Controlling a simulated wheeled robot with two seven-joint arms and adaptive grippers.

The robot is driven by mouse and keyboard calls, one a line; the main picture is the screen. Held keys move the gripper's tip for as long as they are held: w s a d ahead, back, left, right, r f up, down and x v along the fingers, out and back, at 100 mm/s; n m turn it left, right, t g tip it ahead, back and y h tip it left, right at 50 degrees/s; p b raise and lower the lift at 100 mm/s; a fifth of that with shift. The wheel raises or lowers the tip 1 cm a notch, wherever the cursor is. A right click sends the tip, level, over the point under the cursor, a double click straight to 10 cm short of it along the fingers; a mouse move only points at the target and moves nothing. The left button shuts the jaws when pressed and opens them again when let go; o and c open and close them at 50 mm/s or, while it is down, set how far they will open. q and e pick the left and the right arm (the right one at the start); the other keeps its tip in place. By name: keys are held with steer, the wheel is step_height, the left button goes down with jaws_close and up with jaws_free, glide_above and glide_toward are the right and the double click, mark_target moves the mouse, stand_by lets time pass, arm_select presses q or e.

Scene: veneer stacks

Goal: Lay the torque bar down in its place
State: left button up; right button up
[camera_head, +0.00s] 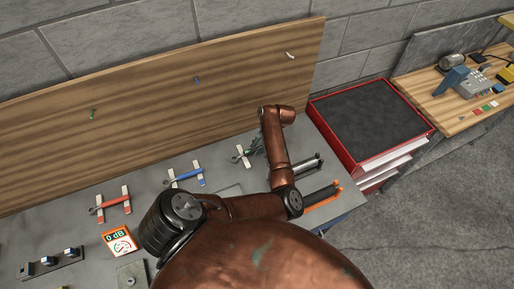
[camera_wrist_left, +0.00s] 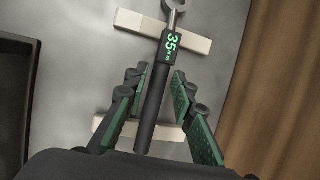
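The torque bar (camera_wrist_left: 155,97) has a dark handle, a green "35 N m" display and a metal head. In the left wrist view it lies across two pale rest blocks (camera_wrist_left: 190,37), apparently resting on them; contact is hard to judge. My left gripper (camera_wrist_left: 158,78) has its green-padded fingers on either side of the handle, with a gap on each side. In the head view my left gripper (camera_head: 256,146) is at the bar's handle end and partly hidden by my arm; the bar's metal head (camera_head: 240,154) shows beside it. My right gripper is not in view.
On the grey bench, a red-handled tool (camera_head: 112,203) and a blue-handled tool (camera_head: 186,176) lie on similar rests. A gauge card (camera_head: 119,242) is at front left. A wooden board (camera_head: 150,105) stands behind. A red cabinet (camera_head: 345,150) with a dark top is at right.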

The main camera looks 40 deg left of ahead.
arm_select(q)
steer(key=shift+o, duration=1.4)
steer(key=v, duration=1.2)
